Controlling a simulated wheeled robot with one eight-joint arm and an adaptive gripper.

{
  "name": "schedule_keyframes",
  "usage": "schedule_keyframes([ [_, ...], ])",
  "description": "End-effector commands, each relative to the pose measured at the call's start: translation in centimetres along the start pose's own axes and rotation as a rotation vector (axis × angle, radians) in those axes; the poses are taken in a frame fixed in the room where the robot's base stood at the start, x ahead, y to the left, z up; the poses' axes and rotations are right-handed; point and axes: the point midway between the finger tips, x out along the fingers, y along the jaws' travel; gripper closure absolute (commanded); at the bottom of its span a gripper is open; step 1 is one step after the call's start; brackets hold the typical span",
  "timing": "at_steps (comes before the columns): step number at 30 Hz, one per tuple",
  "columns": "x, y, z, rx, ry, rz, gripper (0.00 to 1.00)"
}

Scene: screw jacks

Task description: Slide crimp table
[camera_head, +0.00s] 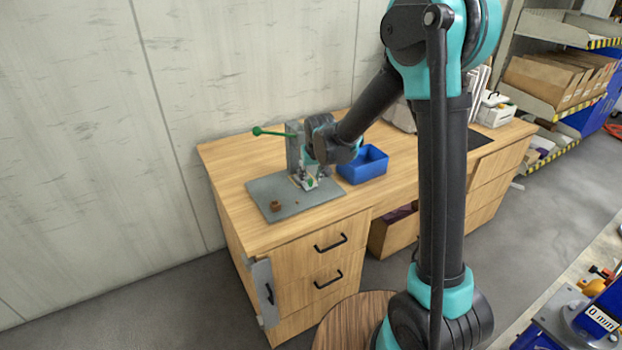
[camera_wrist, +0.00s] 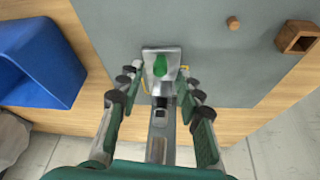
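A small press stands on the workbench with a grey upright (camera_head: 292,146) and a green lever (camera_head: 272,133) pointing left. A small metal plate (camera_wrist: 149,58) with a green knob (camera_wrist: 160,66) shows in the wrist view; it looks like the crimp table. My gripper (camera_wrist: 159,84) is open, its fingers apart on either side of the plate's near end. A grey metal bar (camera_wrist: 158,118) lies between the fingers. I cannot tell whether either finger touches anything. In the head view, my wrist partly hides the press.
The press stands on a grey base board (camera_head: 265,193). A small brown block (camera_head: 276,206) and a small brown peg (camera_wrist: 233,22) are on the board. A blue bin (camera_head: 364,169) stands right of the press.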

Motion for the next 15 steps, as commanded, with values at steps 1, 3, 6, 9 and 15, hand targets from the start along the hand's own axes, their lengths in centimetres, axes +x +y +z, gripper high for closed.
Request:
schedule_keyframes([
  [1, 0.5, 0.0, 0.0, 0.000, 0.000, 0.000, 0.64],
  [3, 1.0, 0.0, 0.0, 0.000, 0.000, 0.000, 0.64],
  [6, 1.4, 0.0, 0.0, 0.000, 0.000, 0.000, 0.64],
  [9, 1.5, 0.0, 0.0, 0.000, 0.000, 0.000, 0.64],
  [15, 1.5, 0.0, 0.0, 0.000, 0.000, 0.000, 0.64],
])
